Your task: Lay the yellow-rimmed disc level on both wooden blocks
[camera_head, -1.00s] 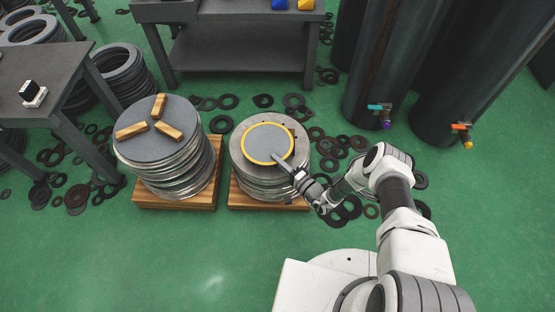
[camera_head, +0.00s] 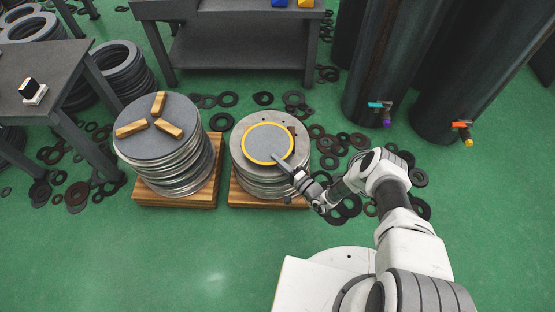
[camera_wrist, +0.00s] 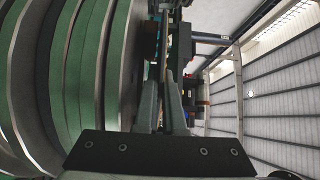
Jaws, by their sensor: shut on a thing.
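The yellow-rimmed disc (camera_head: 268,143) has a grey face and lies roughly level over the right stack of metal discs (camera_head: 242,178). My gripper (camera_head: 284,165) is shut on its near right edge. In the wrist view my gripper's fingers (camera_wrist: 167,98) close on a thin edge. Three wooden blocks, one at the left (camera_head: 131,129), one at the back (camera_head: 159,104) and one at the right (camera_head: 169,129), lie on the left stack's top (camera_head: 150,145). Whether blocks lie under the held disc, and whether it touches the stack, I cannot tell.
Both stacks stand on wooden pallets, left (camera_head: 175,199) and right (camera_head: 268,203). Dark rings (camera_head: 220,121) litter the green floor. A grey workbench (camera_head: 240,50) stands behind, a table (camera_head: 35,75) at the left, and dark tanks with taps (camera_head: 386,112) at the right. The front floor is clear.

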